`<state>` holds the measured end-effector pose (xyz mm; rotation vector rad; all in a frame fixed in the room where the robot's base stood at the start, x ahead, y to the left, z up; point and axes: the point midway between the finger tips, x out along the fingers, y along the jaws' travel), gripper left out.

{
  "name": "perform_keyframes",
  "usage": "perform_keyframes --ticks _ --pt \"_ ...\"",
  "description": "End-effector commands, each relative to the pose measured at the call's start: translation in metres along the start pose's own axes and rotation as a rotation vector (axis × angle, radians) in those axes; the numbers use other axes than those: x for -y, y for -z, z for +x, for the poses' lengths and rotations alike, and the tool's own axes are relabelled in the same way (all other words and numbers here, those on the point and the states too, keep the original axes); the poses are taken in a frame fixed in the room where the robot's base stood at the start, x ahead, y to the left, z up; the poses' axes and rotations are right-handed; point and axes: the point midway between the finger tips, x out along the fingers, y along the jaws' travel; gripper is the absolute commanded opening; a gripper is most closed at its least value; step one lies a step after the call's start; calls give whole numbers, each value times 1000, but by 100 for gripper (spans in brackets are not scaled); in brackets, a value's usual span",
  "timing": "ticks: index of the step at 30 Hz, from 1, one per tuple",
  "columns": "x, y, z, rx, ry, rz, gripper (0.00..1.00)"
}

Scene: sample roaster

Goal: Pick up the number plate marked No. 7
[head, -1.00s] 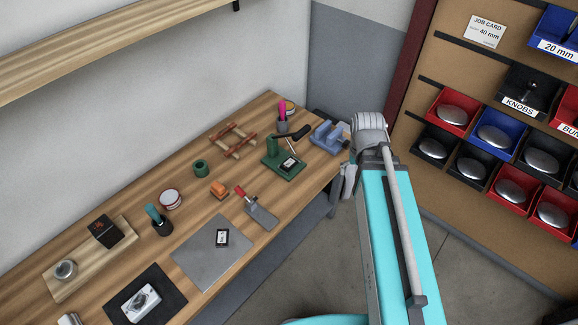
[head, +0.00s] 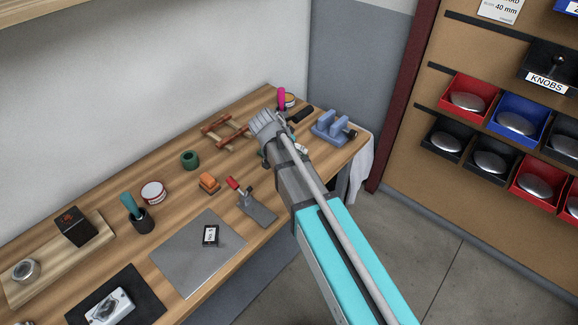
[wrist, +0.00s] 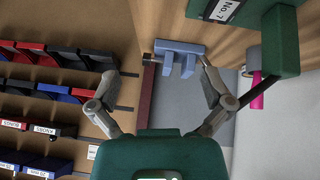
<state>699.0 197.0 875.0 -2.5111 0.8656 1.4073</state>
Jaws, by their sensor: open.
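The number plate marked No. 7 (wrist: 224,9) is black and white and shows at the top of the wrist view, cut by the edge. It lies on the green base (wrist: 197,9) of the bench press, whose green column (wrist: 280,40) is at right. My gripper (wrist: 157,70) is open, fingers spread and empty, with the plate above them in that picture. In the head view my gripper (head: 270,125) is over the far end of the bench and hides most of the press and the plate.
A blue vise (head: 333,127) stands right of my gripper, a pink-handled item (head: 282,98) and wooden rack (head: 225,131) behind. A red-handled tool (head: 252,202) and another small plate (head: 210,235) on a grey sheet (head: 185,262) lie nearer. Bins line the right wall.

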Motion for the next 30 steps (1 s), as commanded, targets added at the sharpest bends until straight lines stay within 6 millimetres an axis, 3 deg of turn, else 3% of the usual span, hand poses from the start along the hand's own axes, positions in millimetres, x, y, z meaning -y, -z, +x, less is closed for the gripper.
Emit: perform_keyframes --ticks 1,3,10,15,30 --pt "22 -10 9 -30 8 19 100" --pt "42 -17 9 -71 20 55 100" --pt "84 -32 5 -160 56 139 100" --pt "94 -35 1 -183 68 162 100" --pt "94 -35 6 -183 68 164 100"
